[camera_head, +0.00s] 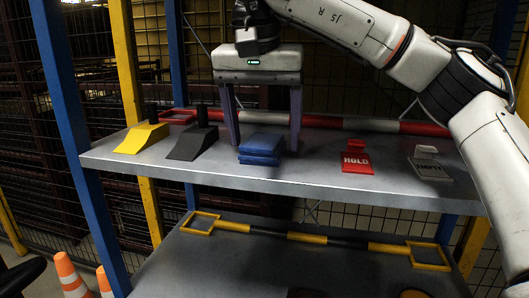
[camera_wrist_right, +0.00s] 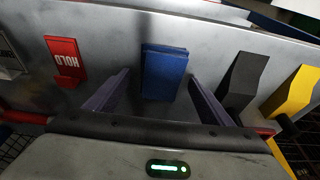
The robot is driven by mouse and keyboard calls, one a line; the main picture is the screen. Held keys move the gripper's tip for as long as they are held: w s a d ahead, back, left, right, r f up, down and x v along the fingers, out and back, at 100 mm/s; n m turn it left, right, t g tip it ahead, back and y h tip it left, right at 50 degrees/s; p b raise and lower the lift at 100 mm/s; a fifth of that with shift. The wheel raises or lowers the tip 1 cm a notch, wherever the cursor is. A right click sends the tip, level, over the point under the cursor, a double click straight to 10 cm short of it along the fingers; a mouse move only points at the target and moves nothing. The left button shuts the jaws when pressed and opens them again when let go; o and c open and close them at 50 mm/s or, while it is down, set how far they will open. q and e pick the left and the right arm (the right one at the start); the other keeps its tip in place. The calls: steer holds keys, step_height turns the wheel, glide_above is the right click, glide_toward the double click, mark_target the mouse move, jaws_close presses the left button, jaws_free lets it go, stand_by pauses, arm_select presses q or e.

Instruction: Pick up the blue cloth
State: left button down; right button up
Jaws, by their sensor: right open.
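The blue cloth (camera_head: 262,147) lies folded in a stack on the grey upper shelf, in the middle of the head view. My right gripper (camera_head: 262,150) is open above and behind it, with its two purple-grey fingers pointing down and the cloth in front of or between them. In the right wrist view the cloth (camera_wrist_right: 163,72) shows between the spread fingers (camera_wrist_right: 150,92), a little beyond their tips, with a gap on both sides. I see no contact. My left gripper is not in either view.
On the shelf (camera_head: 315,170), a yellow wedge (camera_head: 142,138) and a black wedge (camera_head: 193,143) stand left of the cloth. A red HOLD tag (camera_head: 357,160) and a grey tag (camera_head: 429,168) lie right. A red-and-white bar (camera_head: 400,127) runs behind. Blue posts (camera_head: 65,100) edge the rack.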

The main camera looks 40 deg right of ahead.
mark_target(265, 139)
steer(key=shift+f, duration=0.25)
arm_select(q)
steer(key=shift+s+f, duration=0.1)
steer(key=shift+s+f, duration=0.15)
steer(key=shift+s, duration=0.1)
arm_select(e)
steer(key=c, duration=1.1)
